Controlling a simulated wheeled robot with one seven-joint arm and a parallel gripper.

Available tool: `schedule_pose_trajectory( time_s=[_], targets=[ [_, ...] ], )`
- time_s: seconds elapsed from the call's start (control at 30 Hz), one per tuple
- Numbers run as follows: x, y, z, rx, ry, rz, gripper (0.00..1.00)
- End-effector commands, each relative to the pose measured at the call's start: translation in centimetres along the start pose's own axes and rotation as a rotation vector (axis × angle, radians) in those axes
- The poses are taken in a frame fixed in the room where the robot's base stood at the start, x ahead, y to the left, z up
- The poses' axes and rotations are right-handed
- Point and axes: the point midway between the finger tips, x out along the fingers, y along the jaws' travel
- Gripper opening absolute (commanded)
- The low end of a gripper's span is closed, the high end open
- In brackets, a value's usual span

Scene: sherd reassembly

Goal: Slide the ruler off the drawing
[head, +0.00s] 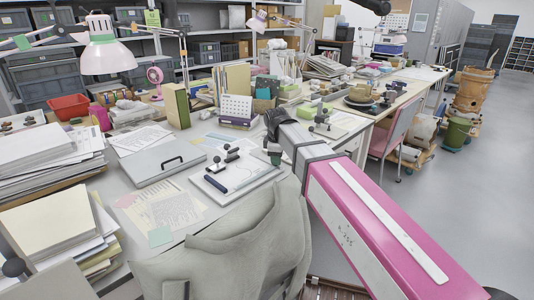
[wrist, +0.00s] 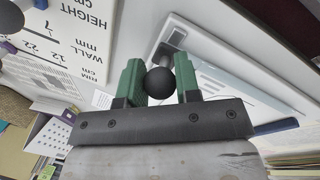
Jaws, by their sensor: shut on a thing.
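My gripper (head: 275,150) is over the right end of a white drawing sheet (head: 243,163) on the desk. In the wrist view its two green fingers (wrist: 160,82) are shut on a round black knob (wrist: 160,80). A pale strip, perhaps the ruler (wrist: 235,82), runs diagonally behind the fingers over a light sheet.
A grey flat case (head: 162,160) and papers (head: 165,208) lie left of the sheet. A grey bag-like cover (head: 225,245) is in front. A printed card with HEIGHT and WALL (wrist: 65,35) shows in the wrist view. Paper stacks (head: 45,165) fill the far left.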

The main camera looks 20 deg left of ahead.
Motion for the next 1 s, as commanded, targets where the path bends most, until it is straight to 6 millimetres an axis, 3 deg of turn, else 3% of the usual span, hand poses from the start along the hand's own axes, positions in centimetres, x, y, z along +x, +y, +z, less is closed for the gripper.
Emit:
schedule_pose_trajectory(
  time_s=[0.1,0.37,0.4,0.47,0.8,1.0],
  targets=[
    [-0.2,-1.1,1.6,0.002,-0.001,0.001,0.00],
    [-0.2,-1.1,1.7,0.001,-0.005,-0.002,0.00],
    [-0.2,-1.1,1.7,0.001,-0.005,-0.003,0.37],
    [-0.2,-1.2,1.7,0.001,-0.005,-0.003,0.56],
    [-0.4,-1.0,1.6,0.000,-0.001,0.000,0.56],
    [-2.2,-1.0,1.5,0.000,0.000,0.002,0.56]
  ],
)
